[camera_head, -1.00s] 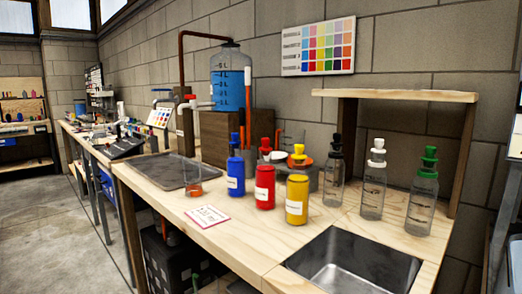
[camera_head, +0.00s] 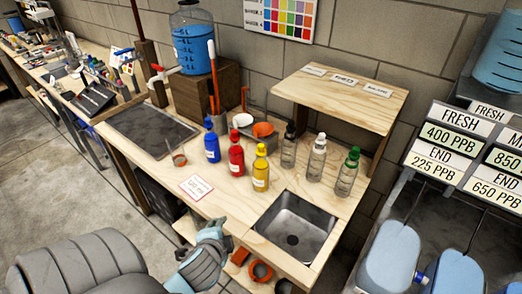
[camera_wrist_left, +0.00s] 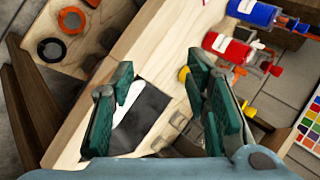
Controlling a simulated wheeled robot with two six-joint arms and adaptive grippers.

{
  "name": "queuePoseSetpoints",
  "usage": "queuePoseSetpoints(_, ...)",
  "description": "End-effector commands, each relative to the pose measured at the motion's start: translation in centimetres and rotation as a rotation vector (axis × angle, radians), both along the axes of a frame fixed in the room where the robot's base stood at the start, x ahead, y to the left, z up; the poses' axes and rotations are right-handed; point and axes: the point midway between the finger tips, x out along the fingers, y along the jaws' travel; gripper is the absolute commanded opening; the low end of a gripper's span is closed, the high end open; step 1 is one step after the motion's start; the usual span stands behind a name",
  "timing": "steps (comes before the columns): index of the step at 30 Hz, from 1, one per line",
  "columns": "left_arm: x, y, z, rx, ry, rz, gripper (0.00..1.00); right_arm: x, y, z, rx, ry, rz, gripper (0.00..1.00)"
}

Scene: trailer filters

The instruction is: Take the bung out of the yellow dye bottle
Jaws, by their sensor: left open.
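The yellow dye bottle (camera_head: 260,177) stands upright on the wooden bench, with its yellow bung (camera_head: 261,150) seated in the top. My left gripper (camera_head: 214,230) is open and empty at the bench's front edge, lower left of the yellow bottle and apart from it. In the left wrist view its two teal fingers (camera_wrist_left: 160,95) are spread wide. A small yellow part of the bottle (camera_wrist_left: 184,75) shows there beside the right-hand finger, which hides most of the rest. My right gripper is not in view.
The red bottle (camera_head: 236,160) and blue bottle (camera_head: 212,147) stand close left of the yellow one. Several clear bottles stand to its right. A metal sink (camera_head: 318,222) lies in front, and a raised wooden shelf (camera_head: 340,88) stands behind. A label card (camera_head: 196,187) lies to the left.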

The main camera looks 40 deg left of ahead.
Motion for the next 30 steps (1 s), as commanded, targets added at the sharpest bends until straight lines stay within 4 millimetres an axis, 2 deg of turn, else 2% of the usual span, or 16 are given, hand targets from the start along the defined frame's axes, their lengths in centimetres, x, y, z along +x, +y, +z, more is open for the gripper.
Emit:
queuePoseSetpoints(1, 1.5, 1.7, 0.5, 0.157, -0.005, -0.093, 0.43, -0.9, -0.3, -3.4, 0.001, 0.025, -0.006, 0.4)
queuePoseSetpoints(3, 4.1, 3.8, 2.5, 0.44, 0.001, -0.255, 0.43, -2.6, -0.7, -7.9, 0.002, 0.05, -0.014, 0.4)
queuePoseSetpoints(6, 7.6, 5.4, 5.8, 0.885, 0.055, -0.494, 0.43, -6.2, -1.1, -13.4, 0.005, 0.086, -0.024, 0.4)
queuePoseSetpoints(10, 11.2, 5.2, 8.9, 1.435, 0.179, -0.768, 0.43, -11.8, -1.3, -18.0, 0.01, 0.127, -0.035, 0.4)
queuePoseSetpoints(12, 12.3, 4.6, 9.5, 1.644, 0.24, -0.866, 0.43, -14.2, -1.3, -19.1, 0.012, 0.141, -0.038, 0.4)
queuePoseSetpoints(15, 13.4, 4.3, 9.8, 1.795, 0.29, -0.935, 0.43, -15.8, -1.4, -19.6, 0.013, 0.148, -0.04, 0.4)
queuePoseSetpoints(17, 14.4, 4.4, 10.0, 1.822, 0.3, -0.945, 0.43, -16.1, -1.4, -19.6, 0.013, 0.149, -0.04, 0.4)
queuePoseSetpoints(24, 20.4, 6.0, 9.9, 1.817, 0.296, -0.944, 0.43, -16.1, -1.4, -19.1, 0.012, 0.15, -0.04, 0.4)
queuePoseSetpoints(30, 23.0, 6.6, 9.5, 1.815, 0.296, -0.943, 0.43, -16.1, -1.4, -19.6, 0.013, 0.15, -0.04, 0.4)
